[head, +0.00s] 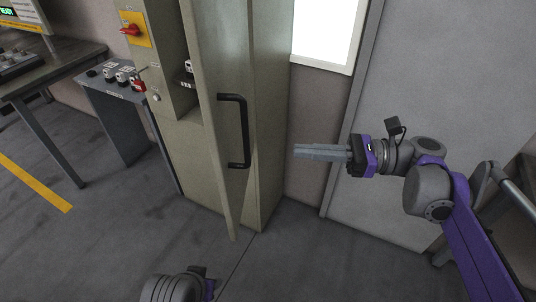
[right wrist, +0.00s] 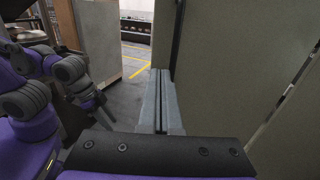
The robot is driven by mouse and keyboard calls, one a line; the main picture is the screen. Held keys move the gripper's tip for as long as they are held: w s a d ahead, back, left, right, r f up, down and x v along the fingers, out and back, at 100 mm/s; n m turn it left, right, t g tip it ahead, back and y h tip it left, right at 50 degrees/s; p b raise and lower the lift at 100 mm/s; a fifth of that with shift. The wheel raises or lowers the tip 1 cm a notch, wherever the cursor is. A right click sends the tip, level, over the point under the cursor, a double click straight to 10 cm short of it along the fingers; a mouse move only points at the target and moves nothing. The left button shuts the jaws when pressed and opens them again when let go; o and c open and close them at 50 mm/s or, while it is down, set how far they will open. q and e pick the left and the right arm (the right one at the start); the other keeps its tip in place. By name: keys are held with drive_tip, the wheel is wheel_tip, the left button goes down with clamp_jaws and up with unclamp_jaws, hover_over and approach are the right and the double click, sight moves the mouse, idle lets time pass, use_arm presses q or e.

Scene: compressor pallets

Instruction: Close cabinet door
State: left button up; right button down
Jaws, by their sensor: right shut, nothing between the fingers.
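The beige cabinet (head: 270,110) stands in the middle of the head view. Its tall door (head: 221,170) stands open, its lower corner swung out over the floor. A black bar handle (head: 235,130) is on the door's face. My right gripper (head: 300,151) is to the right of the handle, apart from it, with its fingers shut and empty, pointing left. In the right wrist view its fingers (right wrist: 160,100) lie together near a beige panel. Part of my left wrist shows at the bottom of the head view; its fingers do not show clearly.
A red switch on a yellow plate (head: 136,29) is on the cabinet's left part. A grey stand (head: 125,115) with knobs and a work table (head: 45,75) are at the left. A grey wall door (head: 420,80) is behind my right arm. The floor in front is clear.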

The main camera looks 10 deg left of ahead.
sight(221, 145)
drive_tip(key=a, duration=1.3)
drive_tip(key=shift+a+f, duration=0.1)
drive_tip(key=shift+a, duration=0.3)
